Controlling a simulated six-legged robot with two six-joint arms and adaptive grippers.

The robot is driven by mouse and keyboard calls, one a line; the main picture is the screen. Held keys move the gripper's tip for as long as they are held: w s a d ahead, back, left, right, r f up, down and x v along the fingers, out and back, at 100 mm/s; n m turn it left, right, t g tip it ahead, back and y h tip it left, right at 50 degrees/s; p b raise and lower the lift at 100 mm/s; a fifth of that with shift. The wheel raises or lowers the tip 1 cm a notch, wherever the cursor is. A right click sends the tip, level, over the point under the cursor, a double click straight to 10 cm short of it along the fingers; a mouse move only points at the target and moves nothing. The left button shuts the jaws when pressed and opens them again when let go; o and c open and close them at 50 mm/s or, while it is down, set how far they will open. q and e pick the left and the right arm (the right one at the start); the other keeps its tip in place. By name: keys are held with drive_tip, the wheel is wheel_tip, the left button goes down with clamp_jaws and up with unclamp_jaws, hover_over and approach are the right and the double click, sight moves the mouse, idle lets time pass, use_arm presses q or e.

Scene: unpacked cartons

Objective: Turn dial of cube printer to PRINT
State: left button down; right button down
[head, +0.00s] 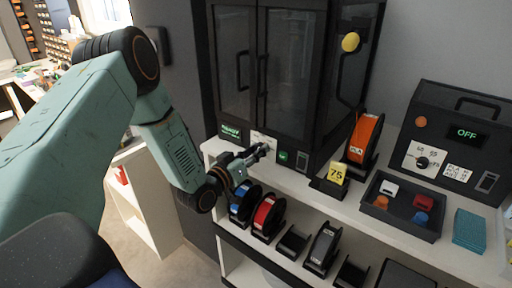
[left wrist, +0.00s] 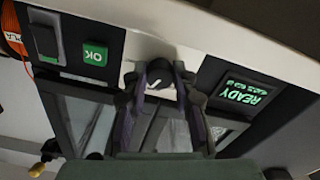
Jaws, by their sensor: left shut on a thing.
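The cube printer (head: 236,60) is a tall black cabinet with two glass doors, standing on a white shelf unit. Its lower front strip has a green READY display (head: 230,131), a white dial plate (head: 258,138) and a green OK button (head: 283,156). My left gripper (head: 259,152) is at the dial, and in the left wrist view its fingers (left wrist: 161,78) are shut on the dark dial knob (left wrist: 159,68). The READY display (left wrist: 246,92) also shows there, upside down. The fingers hide most of the dial plate's markings. My right gripper is out of view.
An orange spool (head: 365,134) and a yellow "75" block (head: 337,173) stand right of the printer. A dark tray (head: 402,228) holds several small blocks. A black machine (head: 465,105) reads OFF. Blue and red spools (head: 267,214) sit on the shelf close below my gripper.

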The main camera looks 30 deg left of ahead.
use_arm(q)
drive_tip(key=m+p, duration=0.3)
drive_tip(key=m, duration=0.3)
drive_tip(key=shift+s+m, duration=0.1)
drive_tip(key=shift+m, duration=0.2)
drive_tip(key=m+p, duration=0.3)
drive_tip(key=m, duration=0.3)
drive_tip(key=shift+f, duration=0.1)
idle(0.3)
drive_tip(key=c, duration=1.1)
unclamp_jaws()
drive_tip(key=shift+o, duration=0.2)
drive_tip(key=s+a, duration=0.1)
drive_tip(key=s, duration=1.1)
